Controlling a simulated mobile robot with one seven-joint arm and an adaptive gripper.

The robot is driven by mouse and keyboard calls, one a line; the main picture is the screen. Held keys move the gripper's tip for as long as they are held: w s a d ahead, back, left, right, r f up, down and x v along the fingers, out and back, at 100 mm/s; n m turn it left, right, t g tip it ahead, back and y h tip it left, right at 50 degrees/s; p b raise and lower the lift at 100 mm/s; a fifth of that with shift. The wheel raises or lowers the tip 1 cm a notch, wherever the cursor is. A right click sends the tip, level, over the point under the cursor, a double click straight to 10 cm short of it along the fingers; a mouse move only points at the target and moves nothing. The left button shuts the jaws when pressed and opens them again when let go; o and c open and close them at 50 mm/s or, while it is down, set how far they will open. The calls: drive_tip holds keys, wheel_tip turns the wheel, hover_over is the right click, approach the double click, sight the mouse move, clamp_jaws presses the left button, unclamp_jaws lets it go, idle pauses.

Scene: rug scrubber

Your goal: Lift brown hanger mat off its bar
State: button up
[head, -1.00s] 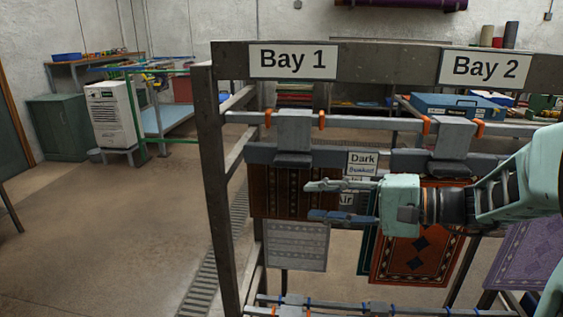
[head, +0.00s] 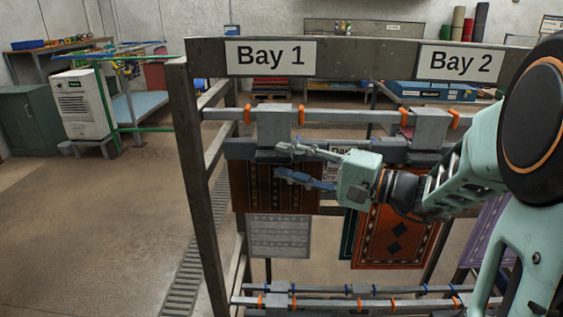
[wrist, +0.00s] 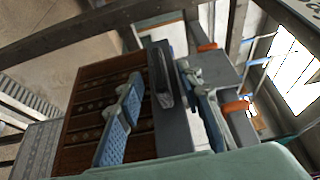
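The brown mat (head: 258,190) with a patterned band hangs in Bay 1 from a grey clamp bar (head: 238,149). A grey hook block (head: 274,122) above it sits over the upper rail (head: 226,115), between orange rings. My gripper (head: 282,160) is in front of the clamp bar and partly hides it. In the wrist view my gripper (wrist: 160,76) is open, its fingers on either side of the hanger's dark handle (wrist: 162,80). I see gaps beside the handle; contact cannot be told. The brown mat (wrist: 80,117) also shows there, behind the blue finger pad.
A grey mat (head: 278,236) hangs below and behind the brown one. An orange-red mat (head: 395,240) hangs in Bay 2. The rack's left post (head: 200,200) and the sign beam (head: 365,60) bound the bay. The floor at left is clear.

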drive_tip(key=shift+w+a, duration=0.3)
drive_tip(key=shift+a, duration=0.35)
clamp_jaws()
